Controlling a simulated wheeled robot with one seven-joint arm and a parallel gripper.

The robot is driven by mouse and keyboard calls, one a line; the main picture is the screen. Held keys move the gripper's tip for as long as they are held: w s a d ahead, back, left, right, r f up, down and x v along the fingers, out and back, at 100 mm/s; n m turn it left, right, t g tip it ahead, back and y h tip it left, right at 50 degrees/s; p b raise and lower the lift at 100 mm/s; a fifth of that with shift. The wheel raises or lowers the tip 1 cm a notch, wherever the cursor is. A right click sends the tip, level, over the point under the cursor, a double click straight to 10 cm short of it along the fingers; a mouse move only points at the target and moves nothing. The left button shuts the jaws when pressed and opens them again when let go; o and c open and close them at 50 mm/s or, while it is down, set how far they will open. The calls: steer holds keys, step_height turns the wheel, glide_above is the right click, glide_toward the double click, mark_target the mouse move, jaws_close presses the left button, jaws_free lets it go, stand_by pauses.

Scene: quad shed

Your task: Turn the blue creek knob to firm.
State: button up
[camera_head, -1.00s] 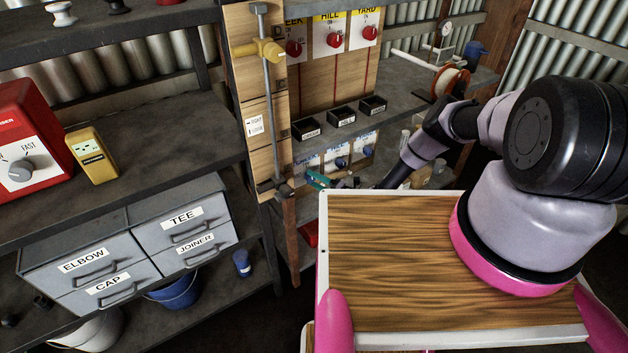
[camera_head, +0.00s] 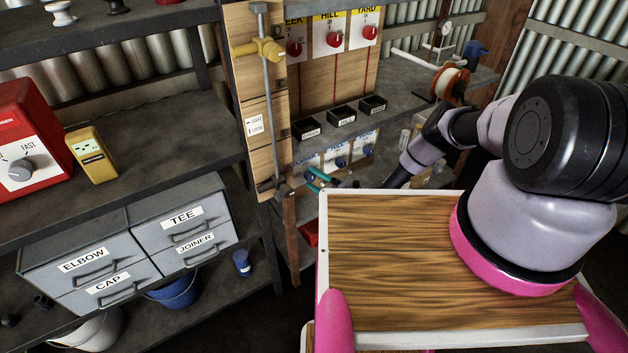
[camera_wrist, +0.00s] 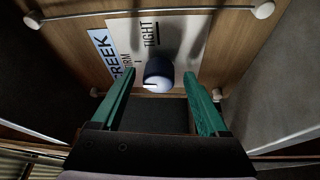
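The blue creek knob (camera_wrist: 158,72) sticks out from a white plate (camera_wrist: 180,30) in the wrist view. The plate reads CREEK on a blue strip, with TIGHT above the knob and FIRM, partly hidden, to its left. A white mark shows on the knob's lower face; which word it points to I cannot tell. My gripper (camera_wrist: 159,76) is open, one teal finger on each side of the knob with gaps visible. In the head view my gripper (camera_head: 314,180) is at the lower board's left end; the creek knob cannot be made out there.
Two other blue knobs (camera_head: 340,162) (camera_head: 367,150) sit right of my gripper. Red knobs (camera_head: 333,40) are on the upper board. Small black bins (camera_head: 342,117) stand between. A wooden post (camera_head: 262,100) with a yellow-handled rod is close on the left.

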steer(key=r+v, duration=0.1)
steer(key=v, duration=0.9)
steer(key=shift+s+d+f, duration=0.25)
steer(key=shift+d+f, duration=0.1)
steer(key=shift+f, duration=0.15)
